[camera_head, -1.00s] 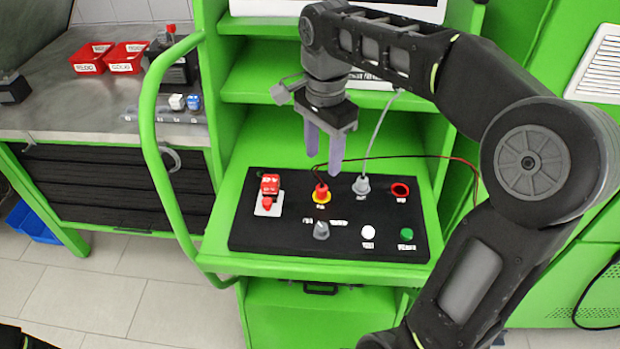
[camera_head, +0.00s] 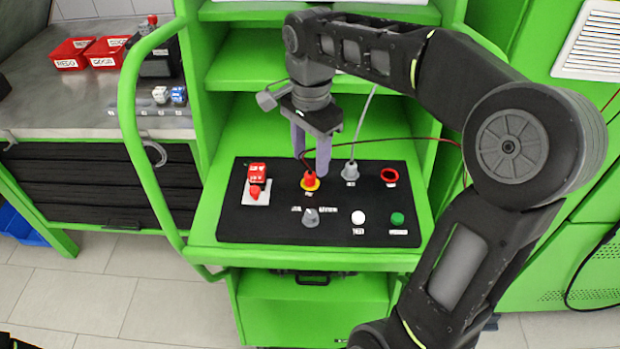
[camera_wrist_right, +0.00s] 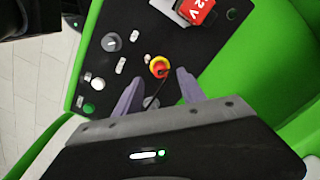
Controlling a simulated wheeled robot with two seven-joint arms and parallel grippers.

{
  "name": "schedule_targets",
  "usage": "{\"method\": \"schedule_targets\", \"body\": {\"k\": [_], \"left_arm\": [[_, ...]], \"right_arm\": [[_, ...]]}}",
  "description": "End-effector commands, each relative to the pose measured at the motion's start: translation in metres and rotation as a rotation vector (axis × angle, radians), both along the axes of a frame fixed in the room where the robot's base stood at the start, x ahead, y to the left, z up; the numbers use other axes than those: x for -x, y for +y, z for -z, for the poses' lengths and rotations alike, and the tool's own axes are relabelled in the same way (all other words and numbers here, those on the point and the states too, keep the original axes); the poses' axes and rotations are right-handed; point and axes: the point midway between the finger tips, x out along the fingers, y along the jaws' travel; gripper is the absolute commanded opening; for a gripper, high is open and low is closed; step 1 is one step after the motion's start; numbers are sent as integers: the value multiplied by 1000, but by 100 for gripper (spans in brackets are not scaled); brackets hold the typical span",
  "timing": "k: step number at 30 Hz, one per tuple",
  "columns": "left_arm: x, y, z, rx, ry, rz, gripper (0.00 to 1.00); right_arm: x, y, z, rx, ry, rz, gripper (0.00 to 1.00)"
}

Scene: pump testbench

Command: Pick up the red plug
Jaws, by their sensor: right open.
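My right gripper (camera_head: 311,166) is open and points down just above and around the plug's position. In the right wrist view the red plug (camera_wrist_right: 158,66) lies just beyond and between the two spread fingertips of the right gripper (camera_wrist_right: 158,84). I cannot tell whether the fingers touch it. My left gripper is not in view.
A grey plug (camera_head: 350,171) with a cable and an empty red ring socket (camera_head: 389,175) stand to the right. A red switch block (camera_head: 257,180) is to the left. A grey knob (camera_head: 311,217), a white button (camera_head: 358,216) and a green button (camera_head: 397,218) line the front.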

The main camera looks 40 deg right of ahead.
Motion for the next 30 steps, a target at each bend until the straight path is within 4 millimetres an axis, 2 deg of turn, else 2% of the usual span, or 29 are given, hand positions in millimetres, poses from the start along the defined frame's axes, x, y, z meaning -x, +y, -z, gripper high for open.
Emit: {"method": "schedule_targets", "body": {"k": [6, 9, 26, 30], "left_arm": [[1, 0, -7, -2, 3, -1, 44], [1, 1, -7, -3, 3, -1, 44], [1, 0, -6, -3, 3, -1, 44], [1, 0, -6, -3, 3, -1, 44]], "right_arm": [[0, -1, 31, -1, 3, 0, 47], [0, -1, 38, 0, 1, 1, 47], [0, -1, 38, 0, 0, 1, 47], [0, -1, 38, 0, 0, 1, 38]]}}
